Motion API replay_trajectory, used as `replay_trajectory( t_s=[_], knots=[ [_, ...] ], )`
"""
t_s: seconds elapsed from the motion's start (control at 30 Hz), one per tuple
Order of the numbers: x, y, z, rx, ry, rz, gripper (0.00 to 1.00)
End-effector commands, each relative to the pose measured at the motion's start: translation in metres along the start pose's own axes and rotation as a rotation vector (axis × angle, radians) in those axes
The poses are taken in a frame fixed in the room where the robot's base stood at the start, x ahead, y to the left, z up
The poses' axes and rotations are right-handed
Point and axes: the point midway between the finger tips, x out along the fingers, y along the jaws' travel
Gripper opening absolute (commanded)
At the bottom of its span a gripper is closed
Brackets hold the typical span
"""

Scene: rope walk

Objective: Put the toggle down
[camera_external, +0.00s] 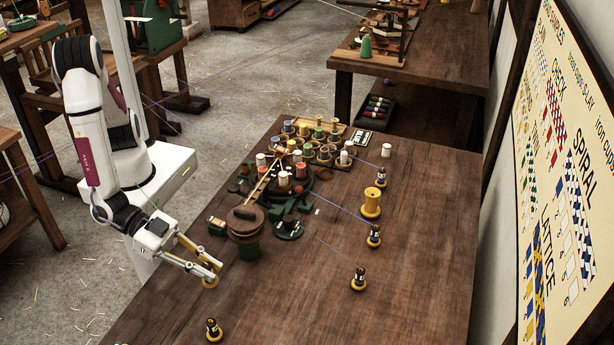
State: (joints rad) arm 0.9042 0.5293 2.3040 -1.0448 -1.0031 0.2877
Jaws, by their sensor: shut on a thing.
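My gripper (213,268) is low over the front left part of the dark wooden table, left of the round wooden block on a green base (247,221). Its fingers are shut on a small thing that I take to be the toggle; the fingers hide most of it. A yellow round part (210,283) shows just below the fingertips. I cannot tell whether this part belongs to the held thing or is a separate base, nor whether the held thing touches anything beneath.
Black pieces on yellow bases stand at the front (214,330), right (359,279) and farther back (374,236). A yellow spool (371,204) stands near them. Many bobbins (309,150) crowd the table's back. Thin threads cross the middle. The front right is clear.

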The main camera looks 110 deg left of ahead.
Motion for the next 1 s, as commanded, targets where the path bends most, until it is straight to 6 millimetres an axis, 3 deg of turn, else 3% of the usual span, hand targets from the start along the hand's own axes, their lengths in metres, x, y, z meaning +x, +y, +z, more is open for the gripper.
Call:
replay_trajectory(
  t_s=[0.2, 0.33, 1.0],
  knots=[
    [-0.02, -0.047, 0.012, -0.034, 0.0, -0.085, 0.0],
    [-0.024, -0.064, 0.011, -0.055, 0.003, -0.126, 0.0],
    [-0.021, -0.065, 0.012, -0.058, 0.0, -0.141, 0.0]
  ],
)
